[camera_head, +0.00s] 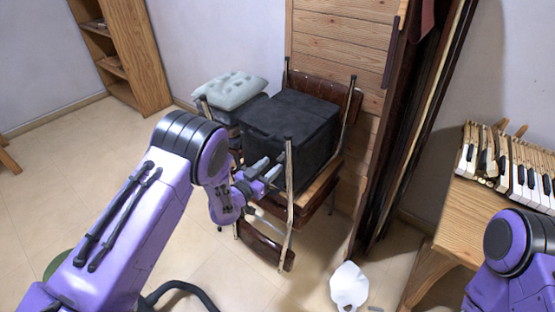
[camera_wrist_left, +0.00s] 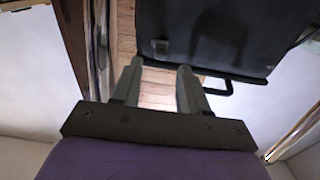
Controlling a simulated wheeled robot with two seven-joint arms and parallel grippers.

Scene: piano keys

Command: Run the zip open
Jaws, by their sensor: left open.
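A black, box-shaped case (camera_head: 290,128) sits on the seat of a wooden and metal chair. In the left wrist view the case (camera_wrist_left: 215,35) fills the upper middle, with a small grey metal fitting (camera_wrist_left: 160,47) on its face and a dark handle (camera_wrist_left: 218,90) at its lower edge. No zip can be made out clearly. My left gripper (camera_head: 266,168) is in front of the case's near side, close to the chair's metal upright. In the left wrist view the left gripper (camera_wrist_left: 160,66) is open with nothing between its fingers. My right gripper is out of view.
A chair (camera_head: 332,172) holds the case, its metal upright standing beside my left gripper. A grey cushion (camera_head: 230,90) lies at left. A white jug (camera_head: 348,287) stands on the floor. Piano keys (camera_head: 515,165) lie on a wooden table (camera_head: 465,215) at right.

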